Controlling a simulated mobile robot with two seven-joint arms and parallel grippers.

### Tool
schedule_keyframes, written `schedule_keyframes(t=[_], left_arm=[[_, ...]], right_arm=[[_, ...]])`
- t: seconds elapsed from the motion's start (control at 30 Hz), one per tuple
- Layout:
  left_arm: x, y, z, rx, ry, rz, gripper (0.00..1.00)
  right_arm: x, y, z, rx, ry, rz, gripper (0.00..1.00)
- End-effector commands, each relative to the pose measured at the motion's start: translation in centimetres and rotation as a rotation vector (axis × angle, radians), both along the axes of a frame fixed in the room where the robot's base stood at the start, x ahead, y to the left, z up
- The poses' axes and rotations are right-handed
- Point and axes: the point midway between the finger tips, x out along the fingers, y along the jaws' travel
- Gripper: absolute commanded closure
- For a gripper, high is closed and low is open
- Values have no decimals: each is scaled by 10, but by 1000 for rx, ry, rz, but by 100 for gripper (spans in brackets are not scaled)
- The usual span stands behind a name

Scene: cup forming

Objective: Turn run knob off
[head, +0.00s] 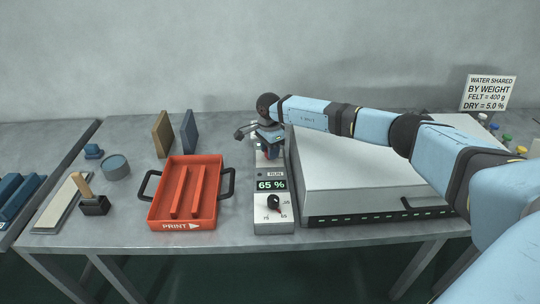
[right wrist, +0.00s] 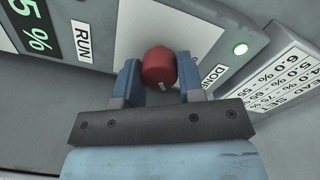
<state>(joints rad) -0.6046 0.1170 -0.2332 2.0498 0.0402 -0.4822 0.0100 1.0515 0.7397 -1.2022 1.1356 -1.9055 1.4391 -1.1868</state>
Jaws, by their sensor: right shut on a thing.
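The run knob (right wrist: 159,66) is red and round, with a small light mark on its near edge. It stands on a pale plate beside the RUN label on the control unit (head: 273,226). My right gripper (right wrist: 160,82) has one blue finger on each side of the knob and is shut on it. In the head view my right gripper (head: 268,150) is over the far end of the control unit and mostly hides the knob. My left gripper is not in view.
The display (head: 271,185) reads 65 %, with a black dial (head: 273,202) below it. A large grey-lidded box (head: 365,175) stands right of the unit. A red PRINT tray (head: 185,195) stands left.

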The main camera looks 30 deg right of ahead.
Motion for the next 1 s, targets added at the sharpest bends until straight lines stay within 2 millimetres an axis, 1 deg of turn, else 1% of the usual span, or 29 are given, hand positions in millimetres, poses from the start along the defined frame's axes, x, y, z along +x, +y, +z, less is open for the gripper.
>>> schedule_keyframes(t=[0.03,0.1,0.3,0.6,0.8,1.0], left_arm=[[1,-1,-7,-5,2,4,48],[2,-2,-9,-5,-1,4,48],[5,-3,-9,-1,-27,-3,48],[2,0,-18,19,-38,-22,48],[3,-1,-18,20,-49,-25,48],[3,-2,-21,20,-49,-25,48]], right_arm=[[0,0,-3,1,-2,45,88],[1,0,-2,1,-2,112,88],[1,0,-2,0,-1,301,88],[1,1,-1,0,-1,578,88],[1,1,-1,1,-1,729,88],[1,1,0,1,-1,835,88]])
